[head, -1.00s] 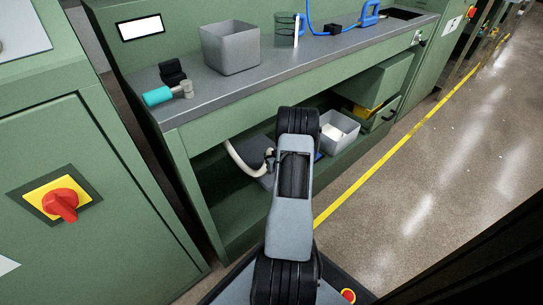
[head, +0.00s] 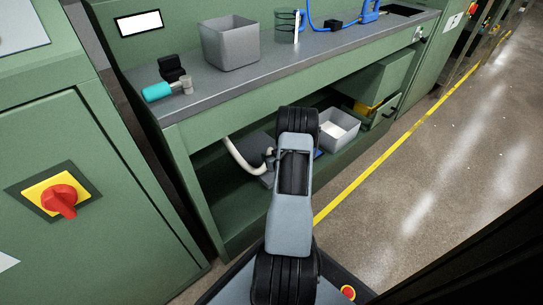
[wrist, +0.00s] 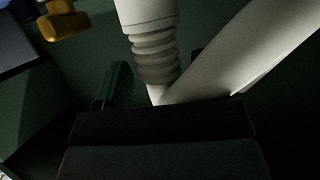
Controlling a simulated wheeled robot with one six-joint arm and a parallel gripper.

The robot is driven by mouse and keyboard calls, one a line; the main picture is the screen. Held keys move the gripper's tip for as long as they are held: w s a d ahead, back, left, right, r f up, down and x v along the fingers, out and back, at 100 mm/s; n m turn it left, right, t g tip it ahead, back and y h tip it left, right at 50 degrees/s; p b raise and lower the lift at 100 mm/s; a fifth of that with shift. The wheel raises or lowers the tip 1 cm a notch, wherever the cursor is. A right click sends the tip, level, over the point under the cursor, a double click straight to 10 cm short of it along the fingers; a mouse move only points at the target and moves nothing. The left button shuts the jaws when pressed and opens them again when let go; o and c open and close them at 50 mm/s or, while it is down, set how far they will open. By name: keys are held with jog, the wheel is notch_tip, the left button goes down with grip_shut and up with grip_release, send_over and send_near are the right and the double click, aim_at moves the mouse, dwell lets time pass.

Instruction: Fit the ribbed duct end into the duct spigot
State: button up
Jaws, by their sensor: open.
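In the wrist view, a ribbed grey-beige duct end (wrist: 156,55) hangs below a smooth white collar, near the top centre. A thick white pipe (wrist: 245,50) runs diagonally beside it from the upper right, and they meet or overlap near the gripper. My gripper (wrist: 153,80) is open. A green textured finger shows left of the ribs; the other finger is mostly hidden by the white pipe. I cannot tell whether the fingers touch the duct. In the head view, a pale curved hose (head: 238,158) hangs under the bench. I cannot identify the duct spigot.
A second grey bin (head: 338,130) sits on the lower shelf. A brass-coloured part (wrist: 63,22) shows at upper left. The floor at right is clear.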

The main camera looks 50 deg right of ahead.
jog(key=p+v, duration=0.5)
jog(key=v, duration=0.8)
jog(key=shift+s+a, duration=0.15)
jog(key=shift+s, duration=0.2)
jog(key=shift+r, duration=0.1)
